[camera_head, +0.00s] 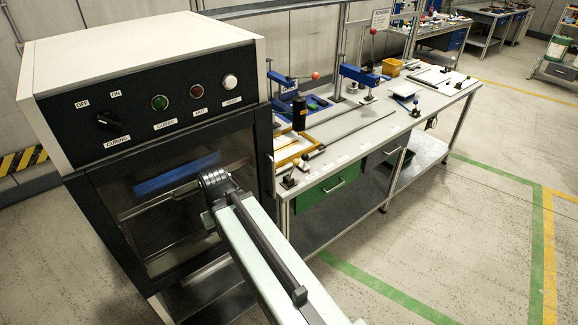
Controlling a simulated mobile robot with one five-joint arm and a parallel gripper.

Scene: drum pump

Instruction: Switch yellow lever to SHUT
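I make out no yellow lever and no SHUT label in this view. My pale arm reaches up from the bottom edge to a dark joint in front of the cabinet's glass door. My gripper cannot be made out beyond that joint. The cabinet (140,58) at the left has a dark panel with a black OFF/ON knob (112,122), a green button (160,102), a red button (197,90) and a white button (230,81). The knob's setting is too small to tell.
A long workbench (350,133) stands right of the cabinet, with blue presses (360,76), a yellow bin (392,66), small levers and a green drawer (328,188). More benches stand at the back. The floor (465,235) at the right is clear, marked with green and yellow lines.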

